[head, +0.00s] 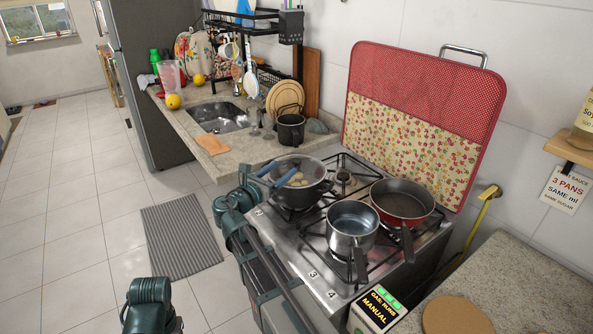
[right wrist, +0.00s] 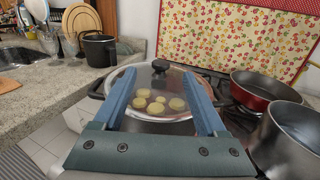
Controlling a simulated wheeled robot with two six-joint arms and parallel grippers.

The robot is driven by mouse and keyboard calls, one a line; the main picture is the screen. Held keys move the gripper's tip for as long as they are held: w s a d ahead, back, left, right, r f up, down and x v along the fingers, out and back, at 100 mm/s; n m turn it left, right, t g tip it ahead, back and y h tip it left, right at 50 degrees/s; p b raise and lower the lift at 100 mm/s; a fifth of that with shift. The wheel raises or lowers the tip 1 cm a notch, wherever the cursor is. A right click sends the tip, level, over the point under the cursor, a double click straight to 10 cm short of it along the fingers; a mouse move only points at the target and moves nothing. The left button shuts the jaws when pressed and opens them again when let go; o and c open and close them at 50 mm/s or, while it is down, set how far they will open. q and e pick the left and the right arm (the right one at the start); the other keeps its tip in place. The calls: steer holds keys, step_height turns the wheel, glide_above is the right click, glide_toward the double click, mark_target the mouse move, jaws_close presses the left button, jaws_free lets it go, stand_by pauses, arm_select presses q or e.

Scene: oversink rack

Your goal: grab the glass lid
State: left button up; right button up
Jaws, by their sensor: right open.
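The glass lid (head: 305,180) sits on a dark pot (head: 297,197) on the far-left burner of the stove. Whether the fingers touch the lid cannot be told. My left gripper is out of view.
A steel saucepan (head: 352,224) and a red pan (head: 402,202) stand right of the pot. A black pot (head: 291,131) stands on the counter behind, near the sink (head: 219,117). A red patterned panel (head: 420,122) stands behind the stove. Open floor lies left.

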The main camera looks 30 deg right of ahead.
mark_target(294, 162)
steer(key=shift+w+d, duration=0.15)
steer(key=shift+d, duration=0.25)
steer(key=shift+d, duration=0.1)
steer(key=x, duration=0.5)
steer(key=shift+f, duration=0.25)
jaws_close()
